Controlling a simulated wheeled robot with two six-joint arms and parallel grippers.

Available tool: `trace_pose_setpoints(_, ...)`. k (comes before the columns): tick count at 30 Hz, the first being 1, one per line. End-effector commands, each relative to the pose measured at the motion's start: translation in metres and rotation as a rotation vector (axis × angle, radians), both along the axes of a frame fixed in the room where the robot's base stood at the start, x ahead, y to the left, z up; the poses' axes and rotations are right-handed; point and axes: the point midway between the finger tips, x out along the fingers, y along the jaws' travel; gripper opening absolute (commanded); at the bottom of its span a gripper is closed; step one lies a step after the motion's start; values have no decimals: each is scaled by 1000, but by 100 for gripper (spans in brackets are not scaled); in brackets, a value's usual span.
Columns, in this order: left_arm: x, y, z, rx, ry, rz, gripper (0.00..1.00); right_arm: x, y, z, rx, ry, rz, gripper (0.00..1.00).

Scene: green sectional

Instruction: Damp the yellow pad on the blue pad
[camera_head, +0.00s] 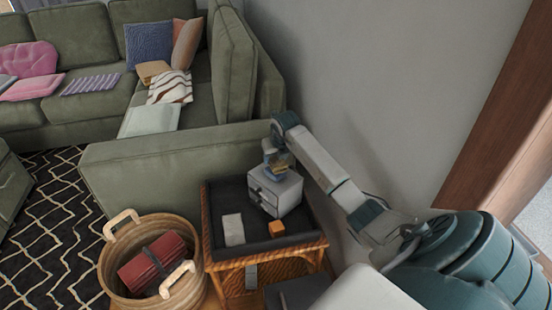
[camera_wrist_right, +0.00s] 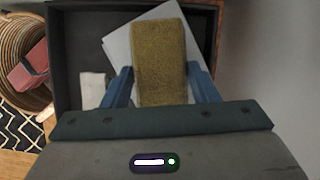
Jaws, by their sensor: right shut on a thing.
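The yellow pad (camera_wrist_right: 159,62), a mustard-brown block, is between the two blue fingers of my right gripper (camera_wrist_right: 160,88) in the wrist view. In the head view my right gripper (camera_head: 275,172) is just above a small grey drawer box (camera_head: 276,193) on the black-topped wicker table. The pad is small there and mostly hidden by the fingers. I cannot tell whether it touches the box top. I cannot make out a separate blue pad; the blue beside the yellow pad looks like my fingers. My left gripper is not in view.
The wicker table (camera_head: 209,247) has a raised rim. A white block (camera_head: 233,229) and an orange cube (camera_head: 277,228) lie on it. A basket (camera_head: 115,265) with a red roll (camera_head: 152,262) stands left. The green sofa (camera_head: 175,160) is behind, a grey wall (camera_head: 390,90) right.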

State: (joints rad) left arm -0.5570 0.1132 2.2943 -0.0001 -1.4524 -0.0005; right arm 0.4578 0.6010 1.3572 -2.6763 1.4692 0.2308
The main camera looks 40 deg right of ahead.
Motion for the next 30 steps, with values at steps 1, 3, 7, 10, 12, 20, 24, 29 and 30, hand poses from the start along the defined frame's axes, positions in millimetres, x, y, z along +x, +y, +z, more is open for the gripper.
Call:
trace_pose_setpoints(1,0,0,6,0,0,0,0,0,0,8,0,-1,0,36)
trace_pose_setpoints(3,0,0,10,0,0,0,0,0,0,13,0,-1,0,36)
trace_pose_setpoints(7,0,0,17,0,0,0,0,0,0,24,0,-1,0,36)
trace_pose_setpoints(10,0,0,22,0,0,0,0,0,0,32,0,-1,0,36)
trace_pose_setpoints(12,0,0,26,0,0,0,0,0,0,38,0,-1,0,36)
trace_pose_setpoints(20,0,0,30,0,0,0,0,0,0,45,0,-1,0,36)
trace_pose_setpoints(24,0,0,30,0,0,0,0,0,0,44,0,-1,0,36)
trace_pose_setpoints(29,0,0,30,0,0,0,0,0,0,44,0,-1,0,36)
trace_pose_setpoints(30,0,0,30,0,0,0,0,0,0,44,0,-1,0,36)
